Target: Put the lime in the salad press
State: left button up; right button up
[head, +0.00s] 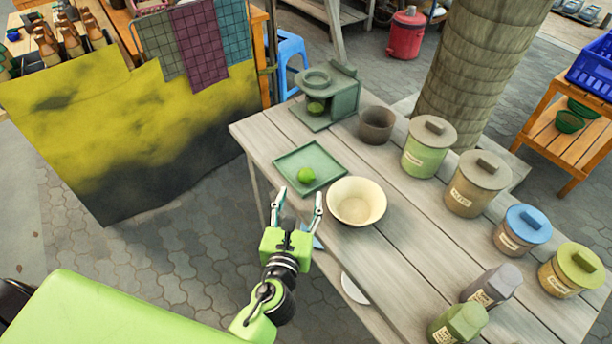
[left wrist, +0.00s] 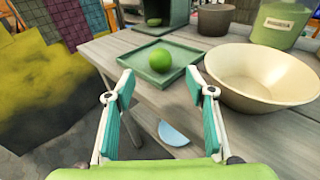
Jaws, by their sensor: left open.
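A green lime (head: 306,175) lies on a square green tray (head: 324,158) near the left edge of the wooden table. The lime also shows in the left wrist view (left wrist: 160,59), ahead of my fingers. The salad press (head: 343,95) is a green-grey stand with a round ring on top at the table's far left corner; a green thing shows inside it. My left gripper (head: 297,199) is open and empty, just off the table's left edge, short of the tray. Its two fingers also show in the left wrist view (left wrist: 162,92). My right gripper is not in view.
A cream bowl (head: 356,202) stands right of the tray, close to my left gripper. A dark cup (head: 376,125) stands beside the press. Several lidded jars (head: 429,147) line the table's right side. A yellow-black cloth (head: 120,135) hangs at left.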

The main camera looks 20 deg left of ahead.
aim_at(305, 180)
pick_arm(q)
jog(key=x, duration=0.8)
jog(key=shift+r, duration=0.1)
jog(key=c, duration=1.3)
